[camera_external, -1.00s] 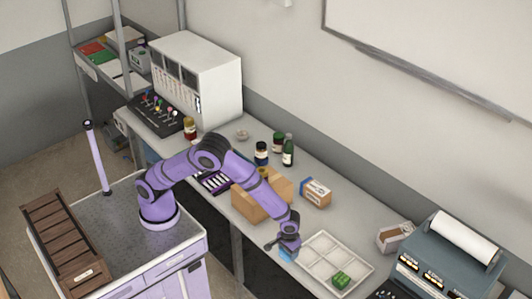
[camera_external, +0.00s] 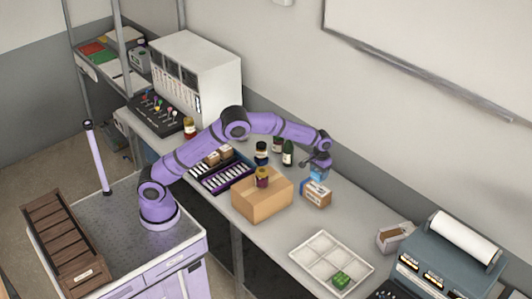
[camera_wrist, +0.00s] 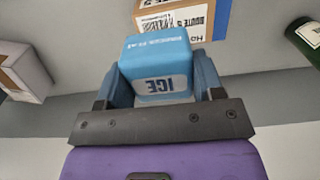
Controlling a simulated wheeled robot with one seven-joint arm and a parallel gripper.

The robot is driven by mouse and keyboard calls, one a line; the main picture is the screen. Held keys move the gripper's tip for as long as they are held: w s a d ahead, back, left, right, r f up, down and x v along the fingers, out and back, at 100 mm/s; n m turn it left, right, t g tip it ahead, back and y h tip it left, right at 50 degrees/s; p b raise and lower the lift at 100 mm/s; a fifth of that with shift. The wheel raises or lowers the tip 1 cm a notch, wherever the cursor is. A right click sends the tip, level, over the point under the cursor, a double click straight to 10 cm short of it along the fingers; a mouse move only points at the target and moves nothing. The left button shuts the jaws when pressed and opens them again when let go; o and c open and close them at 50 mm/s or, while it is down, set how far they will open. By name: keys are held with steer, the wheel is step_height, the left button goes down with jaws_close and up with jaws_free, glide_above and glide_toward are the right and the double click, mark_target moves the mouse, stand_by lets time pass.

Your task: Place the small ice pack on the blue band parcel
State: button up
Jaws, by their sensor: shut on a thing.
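The small ice pack is a light blue block marked ICE (camera_wrist: 158,65), held between my gripper's fingers in the wrist view. My gripper (camera_external: 319,168) is shut on it; the ice pack (camera_external: 320,176) shows as a small blue patch under the fingers in the external view. The blue band parcel (camera_external: 315,194) is a small brown carton with a white label and a blue band, standing on the bench directly below the ice pack. In the wrist view the parcel (camera_wrist: 190,18) lies just beyond the ice pack, partly hidden by it. I cannot tell whether the two touch.
Dark bottles (camera_external: 287,153) stand behind.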

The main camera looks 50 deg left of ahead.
mark_target(316, 187)
steer(key=w+a, duration=0.1)
steer(key=w+a+r, duration=0.1)
steer(key=shift+w+a, duration=0.1)
steer(key=shift+a, duration=0.2)
steer(key=f, duration=0.9)
steer(key=shift+w+a+f, duration=0.2)
steer(key=shift+a+f, duration=0.1)
steer(key=shift+f, duration=0.1)
steer(key=shift+f, duration=0.15)
steer(key=o, duration=1)
